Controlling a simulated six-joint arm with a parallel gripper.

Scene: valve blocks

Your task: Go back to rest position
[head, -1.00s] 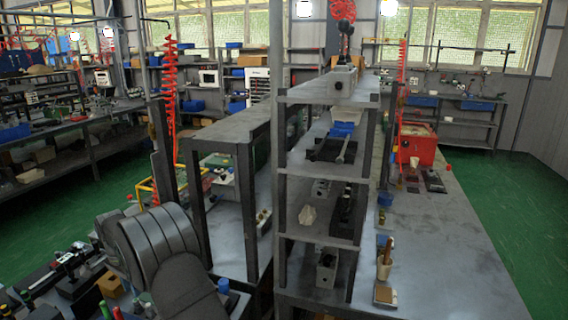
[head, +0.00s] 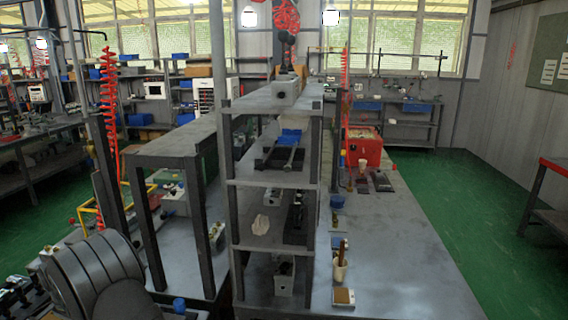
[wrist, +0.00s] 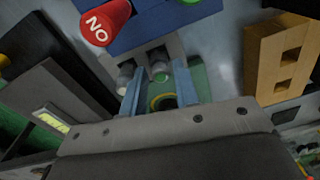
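My gripper (wrist: 160,83) shows in the wrist view with two blue-grey fingers spread apart. A green surface and a dark ring with a yellow edge show between and beyond the fingers; I see nothing clamped. Just past the fingertips is a grey block (wrist: 158,48) with cylindrical fittings, with a blue part (wrist: 165,22) and a red knob marked "NO" (wrist: 105,20) at the top. In the head view only a grey ribbed part of my arm (head: 95,275) shows at the lower left; the fingers are out of view there.
A grey shelf rack (head: 270,185) stands mid-view, holding several metal blocks. A workbench (head: 400,265) with a red box (head: 362,146) lies right of it. A wooden block with holes (wrist: 275,60) is right of my fingers. Green floor (head: 470,200) is clear at right.

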